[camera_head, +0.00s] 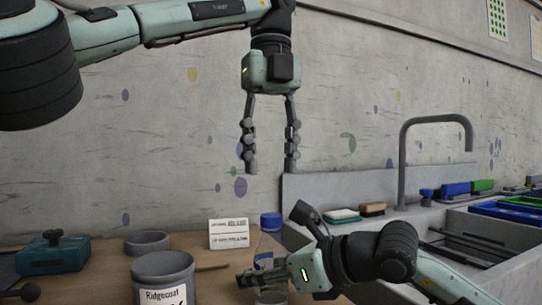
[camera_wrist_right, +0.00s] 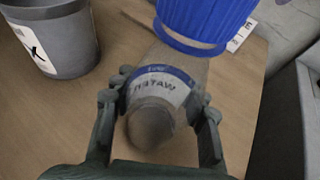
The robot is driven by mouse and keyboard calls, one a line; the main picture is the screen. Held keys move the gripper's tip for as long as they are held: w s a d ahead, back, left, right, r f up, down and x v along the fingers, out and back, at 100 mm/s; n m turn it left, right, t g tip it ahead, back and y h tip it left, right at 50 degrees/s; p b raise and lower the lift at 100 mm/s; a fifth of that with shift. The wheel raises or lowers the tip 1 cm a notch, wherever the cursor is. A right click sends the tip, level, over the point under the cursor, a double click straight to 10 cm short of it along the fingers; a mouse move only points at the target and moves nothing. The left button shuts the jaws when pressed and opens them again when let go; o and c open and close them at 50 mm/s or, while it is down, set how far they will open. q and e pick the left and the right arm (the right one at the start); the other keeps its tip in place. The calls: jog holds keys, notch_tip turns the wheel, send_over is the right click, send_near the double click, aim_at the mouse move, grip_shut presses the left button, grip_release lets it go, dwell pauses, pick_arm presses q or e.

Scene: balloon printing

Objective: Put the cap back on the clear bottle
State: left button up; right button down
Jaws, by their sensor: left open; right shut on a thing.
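The clear bottle (camera_head: 268,246) stands upright near the right end of the wooden table. In the right wrist view its body with a WATER label (camera_wrist_right: 163,88) lies between the fingers. The ribbed blue cap (camera_head: 270,222) is at the bottle's top; it also shows large in the right wrist view (camera_wrist_right: 205,18). I cannot tell whether it is fully seated. My right gripper (camera_head: 250,277) is shut on the bottle's body, also seen in the right wrist view (camera_wrist_right: 158,105). My left gripper (camera_head: 270,163) is open and empty, pointing down well above the cap.
A grey Ridgecoat tub (camera_head: 165,283) stands left of the bottle, with a grey bowl (camera_head: 147,242) behind it. A small white card (camera_head: 229,234) stands behind. A teal box (camera_head: 53,254) is far left. A sink with a tall tap (camera_head: 402,160) lies right.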

aim_at(271, 215)
pick_arm(q)
jog(key=shift+f, duration=0.15)
jog(key=shift+f, duration=3.9)
jog(key=shift+c, duration=0.3)
